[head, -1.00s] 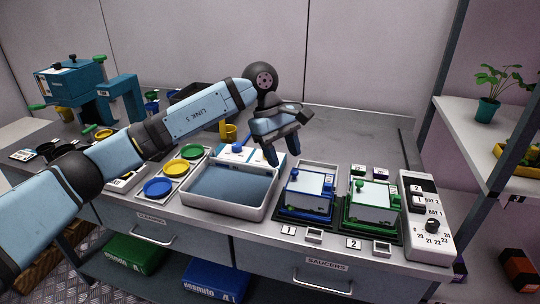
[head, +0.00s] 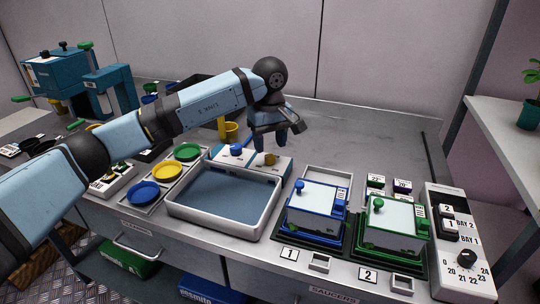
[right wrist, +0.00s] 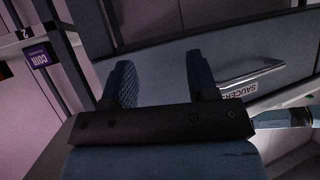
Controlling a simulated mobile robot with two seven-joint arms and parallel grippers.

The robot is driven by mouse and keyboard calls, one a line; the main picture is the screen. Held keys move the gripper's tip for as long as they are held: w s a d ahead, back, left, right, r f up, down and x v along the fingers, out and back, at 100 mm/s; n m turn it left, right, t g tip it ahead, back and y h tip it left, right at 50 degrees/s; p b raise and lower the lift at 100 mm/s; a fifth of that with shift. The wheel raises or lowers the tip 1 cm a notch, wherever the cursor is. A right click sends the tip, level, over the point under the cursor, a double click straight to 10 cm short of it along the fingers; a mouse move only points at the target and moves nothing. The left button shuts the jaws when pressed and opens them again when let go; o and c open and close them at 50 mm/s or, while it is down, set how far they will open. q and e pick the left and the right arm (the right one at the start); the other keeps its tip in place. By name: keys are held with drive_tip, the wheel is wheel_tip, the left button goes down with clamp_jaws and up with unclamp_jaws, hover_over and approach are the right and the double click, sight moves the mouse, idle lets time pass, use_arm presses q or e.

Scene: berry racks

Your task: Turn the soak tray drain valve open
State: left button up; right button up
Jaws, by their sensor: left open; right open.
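The soak tray (head: 222,231) is a white-rimmed basin of dark blue-grey water on the bench. Behind it stands a white and blue block with a blue knob (head: 236,150) and a brown-yellow knob (head: 270,159); I cannot tell from the picture which one is the drain valve. My left gripper (head: 289,143) is open, fingers down, above and a little behind the brown-yellow knob, apart from it as far as I can tell. My right gripper (right wrist: 163,88) is open and empty in the right wrist view, facing a drawer front below the bench.
Blue (head: 145,194), yellow and green dishes lie left of the tray. A blue-framed box (head: 314,213) and a green-framed box (head: 391,226) stand to its right, then a white dial panel (head: 454,266). The bench behind the gripper is clear.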

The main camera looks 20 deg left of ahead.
sight(270, 156)
use_arm(q)
drive_tip(key=shift+f, duration=1.95)
drive_tip(key=c, duration=0.9)
